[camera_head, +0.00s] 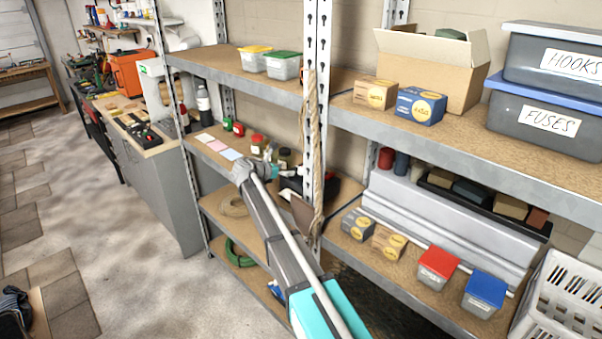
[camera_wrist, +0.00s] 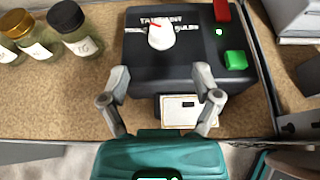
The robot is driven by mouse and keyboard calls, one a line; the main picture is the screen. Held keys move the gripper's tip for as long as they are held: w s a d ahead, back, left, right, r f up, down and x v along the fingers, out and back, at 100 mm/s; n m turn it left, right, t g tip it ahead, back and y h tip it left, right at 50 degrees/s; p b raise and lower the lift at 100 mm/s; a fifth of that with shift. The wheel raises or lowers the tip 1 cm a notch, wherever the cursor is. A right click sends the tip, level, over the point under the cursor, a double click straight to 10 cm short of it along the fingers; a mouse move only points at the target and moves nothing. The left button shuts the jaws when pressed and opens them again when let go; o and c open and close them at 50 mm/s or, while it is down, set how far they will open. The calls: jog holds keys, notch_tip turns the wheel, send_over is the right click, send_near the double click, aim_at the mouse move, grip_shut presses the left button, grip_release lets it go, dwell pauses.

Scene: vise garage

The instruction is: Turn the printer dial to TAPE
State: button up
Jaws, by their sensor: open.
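The black printer (camera_wrist: 145,75) sits on a brown shelf in the wrist view. Its white dial (camera_wrist: 161,38) is on top, with a red mark pointing up and slightly left. Lettering around the dial is partly covered and hard to read; one word on the right looks like "BULBS". A green button (camera_wrist: 235,60) and a small lit green light (camera_wrist: 219,32) are right of the dial. A pale label (camera_wrist: 182,110) lies at the printer's front edge. My gripper (camera_wrist: 161,80) is open and empty, its fingertips over the printer's front, nearer than the dial and apart from it.
Several jars (camera_wrist: 78,28) stand left of the printer. A red object (camera_wrist: 222,10) is at its back right. In the head view, a metal shelf post (camera_head: 317,110) with hanging rope partly hides the printer area. Coloured cards (camera_head: 229,154) lie on that shelf.

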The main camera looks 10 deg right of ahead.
aim_at(300, 169)
jog(key=b+x, duration=0.3)
jog(key=x, duration=0.6)
jog(key=shift+r, duration=0.1)
grip_shut()
